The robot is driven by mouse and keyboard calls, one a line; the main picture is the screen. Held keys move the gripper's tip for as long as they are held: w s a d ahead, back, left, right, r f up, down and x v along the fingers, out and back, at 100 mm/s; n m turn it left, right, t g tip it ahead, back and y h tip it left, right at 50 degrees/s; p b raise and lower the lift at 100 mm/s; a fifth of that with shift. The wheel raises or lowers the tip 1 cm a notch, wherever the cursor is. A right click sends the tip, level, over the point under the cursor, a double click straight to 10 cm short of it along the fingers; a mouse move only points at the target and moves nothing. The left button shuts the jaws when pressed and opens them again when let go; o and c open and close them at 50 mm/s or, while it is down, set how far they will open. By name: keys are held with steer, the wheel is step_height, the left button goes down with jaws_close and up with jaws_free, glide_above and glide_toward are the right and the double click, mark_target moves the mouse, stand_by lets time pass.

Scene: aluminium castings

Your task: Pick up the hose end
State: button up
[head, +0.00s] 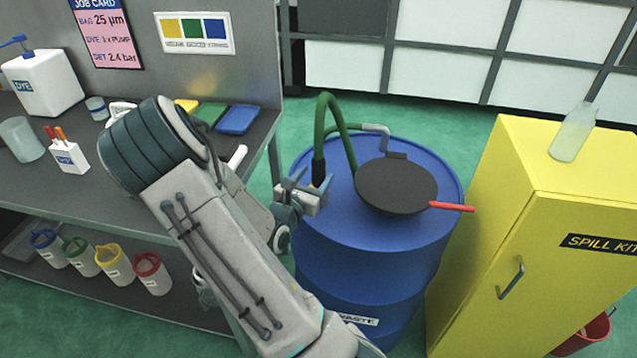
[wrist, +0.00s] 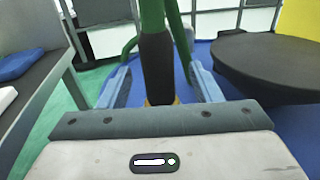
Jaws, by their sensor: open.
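The green hose (head: 322,115) arches over the blue waste drum (head: 330,235), with its black-sleeved end (head: 318,172) hanging down over the drum's left side. In the wrist view the hose end (wrist: 157,68) stands between the two blue fingers, with a brass-coloured tip low down, partly hidden by the gripper body. My gripper (head: 303,186) is open at the hose end, and it also shows in the wrist view (wrist: 160,88). There are gaps between the sleeve and both fingers. I see no finger closed on it.
A dark round lid or pan (head: 396,184) with a red handle (head: 452,207) lies on the drum, right of the gripper. A yellow spill kit cabinet (head: 480,250) with a glass bottle (head: 573,133) stands right. The grey workbench (head: 60,190) is at left.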

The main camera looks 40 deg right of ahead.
mark_target(322, 163)
steer(key=x, duration=0.2)
steer(key=r+x, duration=0.1)
steer(key=x, duration=0.1)
steer(key=shift+w+d+p, duration=0.1)
steer(key=shift+w+p, duration=0.05)
steer(key=shift+p, duration=0.25)
steer(key=shift+w+d, duration=0.25)
steer(key=shift+d, duration=0.2)
jaws_close()
